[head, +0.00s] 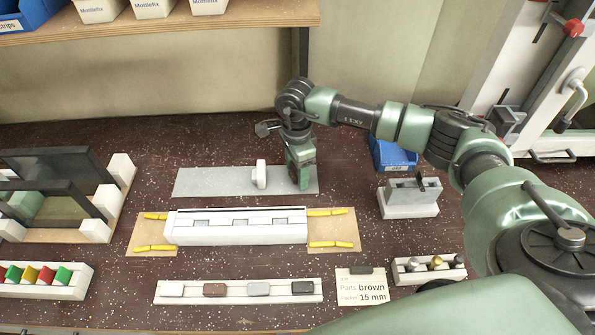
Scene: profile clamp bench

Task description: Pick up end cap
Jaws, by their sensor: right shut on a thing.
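My right gripper (302,182) points down over the right end of a grey plate (215,182) behind the white profile fixture. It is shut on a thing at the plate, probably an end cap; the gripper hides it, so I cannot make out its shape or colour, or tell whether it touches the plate. A white upright piece (261,174), which looks like an end cap, stands on the plate just left of the gripper, apart from it. My left gripper is not in view.
The white fixture (237,233) has yellow strips beside it. In front, a rail (237,297) holds white, brown, grey and black pieces beside a card (361,287) reading "brown", "15 mm". A grey block (408,204) and blue bin (390,155) stand right; dark panels (55,160) left.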

